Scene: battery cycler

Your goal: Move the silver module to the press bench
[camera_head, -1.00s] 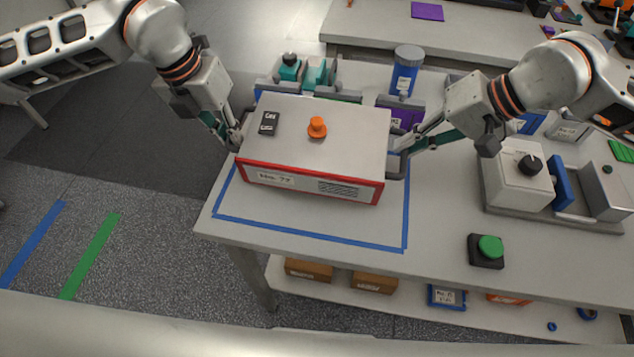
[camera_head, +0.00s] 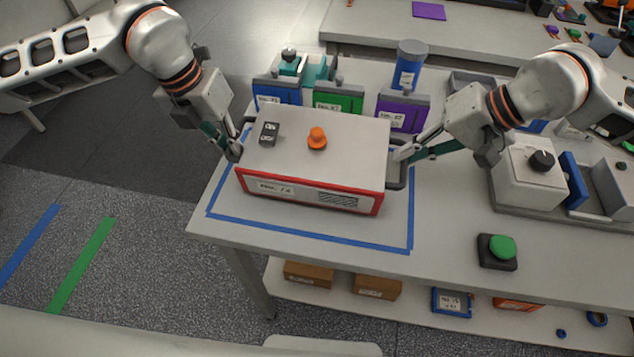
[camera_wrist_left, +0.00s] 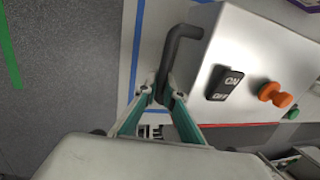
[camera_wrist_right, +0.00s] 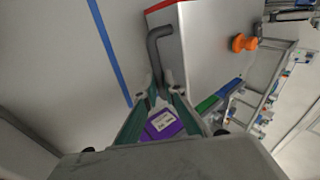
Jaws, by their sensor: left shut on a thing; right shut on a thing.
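The silver module (camera_head: 350,139) is a box with a red-rimmed front, an orange knob and a black ON/OFF switch on top. In the head view it is over the blue-taped rectangle on the bench (camera_head: 450,215); I cannot tell whether it touches the bench top. My left gripper (camera_head: 235,150) is shut on the module's dark left side handle, which also shows in the left wrist view (camera_wrist_left: 172,55). My right gripper (camera_head: 400,155) is shut on the right side handle, seen in the right wrist view (camera_wrist_right: 155,55).
Behind the module stand blue (camera_head: 277,91), green (camera_head: 338,98) and purple (camera_head: 403,110) units and a blue cylinder (camera_head: 409,65). To the right are a white press-like device (camera_head: 528,176) and a green button (camera_head: 501,248). Bare bench lies between module and button.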

